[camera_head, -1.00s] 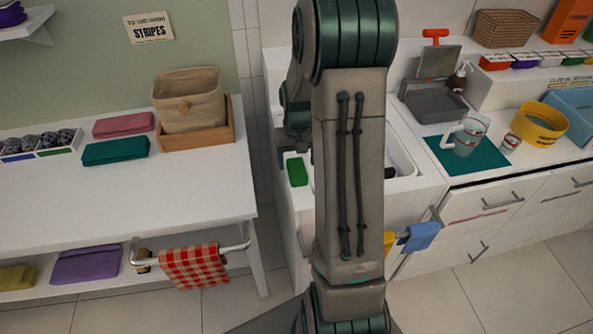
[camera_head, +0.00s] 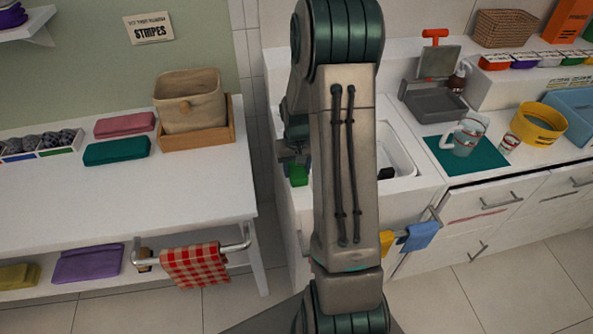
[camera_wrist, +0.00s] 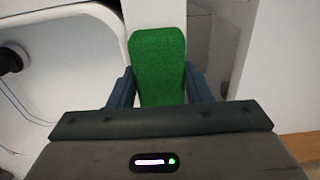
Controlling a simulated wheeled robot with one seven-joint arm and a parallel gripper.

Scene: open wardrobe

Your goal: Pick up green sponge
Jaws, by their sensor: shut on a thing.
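The green sponge (camera_head: 298,174) is on the white counter at the left edge of the sink, partly covered by my gripper in the head view. In the wrist view the sponge (camera_wrist: 159,68) stands out between the two dark fingers of my gripper (camera_wrist: 160,88). The fingers are shut on its two sides. In the head view my gripper (camera_head: 294,158) is at the sponge, beside my large arm link. I cannot tell whether the sponge still touches the counter.
The sink basin (camera_head: 396,156) lies just right of the sponge; its rim also shows in the wrist view (camera_wrist: 75,14). A white table (camera_head: 120,200) stands to the left, across a narrow gap. A glass pitcher (camera_head: 467,136) stands on a teal mat at right.

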